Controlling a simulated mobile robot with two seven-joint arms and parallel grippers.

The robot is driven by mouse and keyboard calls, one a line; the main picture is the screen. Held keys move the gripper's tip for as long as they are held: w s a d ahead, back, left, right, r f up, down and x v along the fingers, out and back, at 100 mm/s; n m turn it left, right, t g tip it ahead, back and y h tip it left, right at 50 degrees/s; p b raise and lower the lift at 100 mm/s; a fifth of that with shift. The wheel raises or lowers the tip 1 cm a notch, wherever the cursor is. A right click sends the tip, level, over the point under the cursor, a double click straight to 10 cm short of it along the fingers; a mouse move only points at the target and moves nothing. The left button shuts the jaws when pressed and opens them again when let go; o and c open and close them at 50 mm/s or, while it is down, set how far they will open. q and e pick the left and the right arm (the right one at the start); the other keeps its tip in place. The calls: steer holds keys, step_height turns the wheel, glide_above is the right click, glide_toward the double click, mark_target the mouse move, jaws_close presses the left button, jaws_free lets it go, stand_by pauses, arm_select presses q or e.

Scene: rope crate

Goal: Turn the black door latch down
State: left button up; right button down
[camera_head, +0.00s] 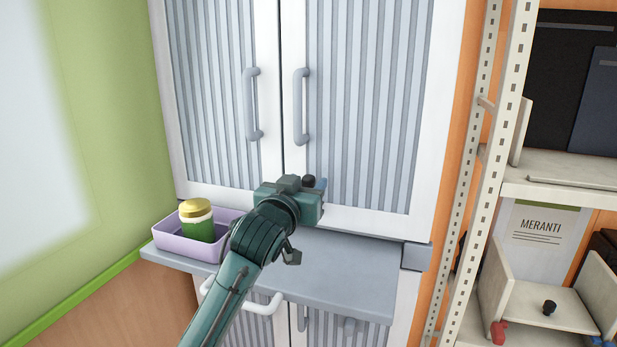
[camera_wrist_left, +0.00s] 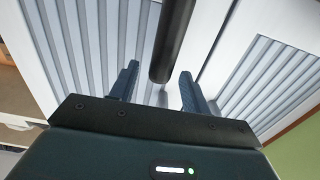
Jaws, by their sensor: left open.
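The black latch (camera_wrist_left: 175,40) shows in the left wrist view as a dark round bar. It comes down from the top edge between the two fingers of my left gripper (camera_wrist_left: 160,80). The fingers stand apart on either side of it, and I cannot tell whether either touches it. In the head view my left gripper (camera_head: 318,186) is at the bottom of the upper cabinet doors, near where they meet. A small black end of the latch (camera_head: 308,181) shows beside a blue finger; the rest is hidden behind the gripper. My right gripper is not in view.
The ribbed cabinet doors (camera_head: 365,100) carry two grey handles (camera_head: 301,105). A grey shelf (camera_head: 340,270) juts out below. A lilac crate (camera_head: 170,240) with a gold-lidded green jar (camera_head: 196,220) stands left. A beige rack (camera_head: 500,130) stands right.

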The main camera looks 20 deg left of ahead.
arm_select(q)
steer(key=shift+w, duration=1.15)
steer(key=shift+c, duration=0.5)
jaws_close()
